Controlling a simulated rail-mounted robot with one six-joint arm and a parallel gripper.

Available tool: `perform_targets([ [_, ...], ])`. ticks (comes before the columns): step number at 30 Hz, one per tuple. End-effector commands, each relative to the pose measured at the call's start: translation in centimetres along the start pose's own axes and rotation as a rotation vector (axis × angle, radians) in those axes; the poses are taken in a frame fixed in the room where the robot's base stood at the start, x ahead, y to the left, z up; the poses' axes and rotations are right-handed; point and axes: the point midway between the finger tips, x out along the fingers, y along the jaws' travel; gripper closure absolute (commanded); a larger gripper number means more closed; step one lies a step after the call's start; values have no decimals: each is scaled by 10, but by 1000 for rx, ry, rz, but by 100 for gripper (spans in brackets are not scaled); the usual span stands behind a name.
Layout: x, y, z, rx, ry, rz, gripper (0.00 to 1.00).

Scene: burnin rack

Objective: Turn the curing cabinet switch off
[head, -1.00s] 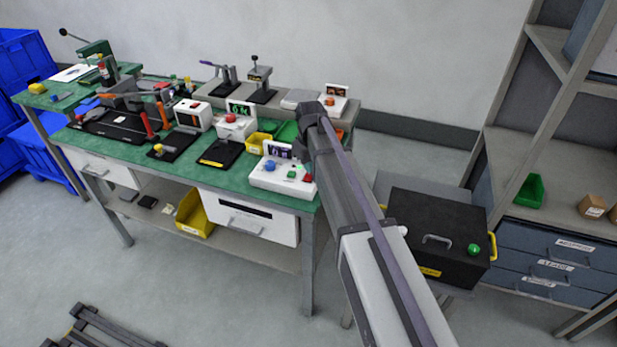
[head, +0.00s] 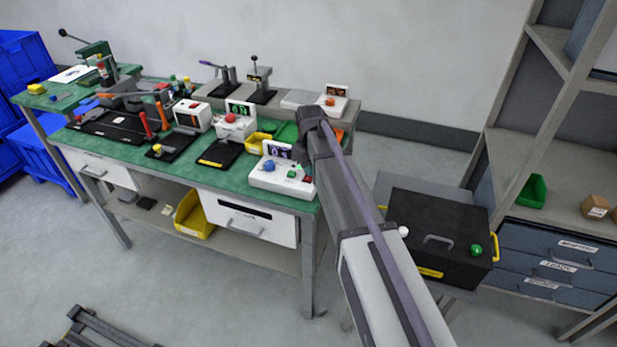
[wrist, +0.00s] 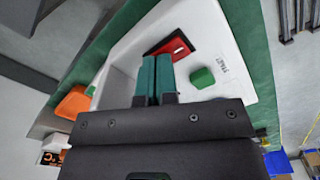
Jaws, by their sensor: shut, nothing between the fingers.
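A white control box (head: 270,180) stands at the front right of the green bench, with a blue knob, a green button and a small display. In the wrist view the same white box (wrist: 215,40) fills the middle. It carries a red switch plate (wrist: 180,44) with a dark rocker, and a green button (wrist: 202,77) beside the word START. My gripper (wrist: 156,60) is shut and empty, its teal fingertips just by the plate's lower edge. I cannot tell whether they touch it. In the head view my arm hides the fingers.
A black chest (head: 437,238) with a handle and green knob stands right of the bench. A yellow bin (head: 258,143) and black pad (head: 220,153) lie near the white box. An orange bin (wrist: 75,103) shows in the wrist view. A shelf rack (head: 560,150) stands at right.

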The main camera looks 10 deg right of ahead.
Motion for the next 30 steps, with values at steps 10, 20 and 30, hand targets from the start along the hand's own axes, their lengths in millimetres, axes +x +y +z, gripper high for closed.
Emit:
perform_targets([
  [10,-20,0,0,0,0,0,100],
  [20,-55,0,0,0,0,0,100],
  [30,-70,0,0,0,0,0,100],
])
